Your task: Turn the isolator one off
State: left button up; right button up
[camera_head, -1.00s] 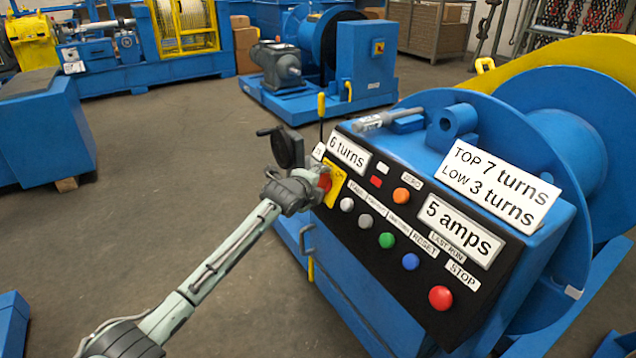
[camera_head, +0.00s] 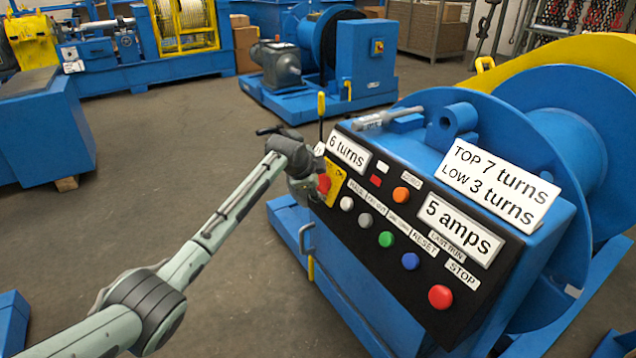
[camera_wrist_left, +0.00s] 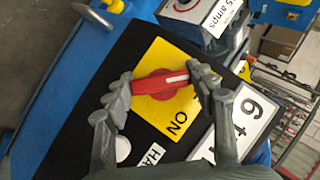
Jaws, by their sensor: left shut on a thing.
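The isolator is a red rotary knob (camera_head: 323,184) on a yellow plate (camera_head: 335,181) at the left end of the black panel. In the left wrist view the red knob (camera_wrist_left: 160,84) lies nearly level across the yellow plate (camera_wrist_left: 168,55), its white mark toward the right end. "ON" lettering sits below it on the plate. My left gripper (camera_wrist_left: 162,88) is shut on the knob, one finger at each end. In the head view my left gripper (camera_head: 307,187) is at the panel's left edge, partly hidden by its own wrist. My right gripper is not in view.
The panel also carries a red stop button (camera_head: 440,297), a blue button (camera_head: 410,261), a green button (camera_head: 386,240) and an orange one (camera_head: 401,195). A "6 turns" sign (camera_head: 347,152) sits above the isolator. Open floor (camera_head: 150,220) lies to the left.

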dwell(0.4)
pick_arm(q)
jog(key=o, duration=1.2)
jog(key=shift+c, duration=0.2)
jog(key=v, duration=1.2)
jog(key=shift+w+f, duration=0.1)
jog(key=x, duration=1.2)
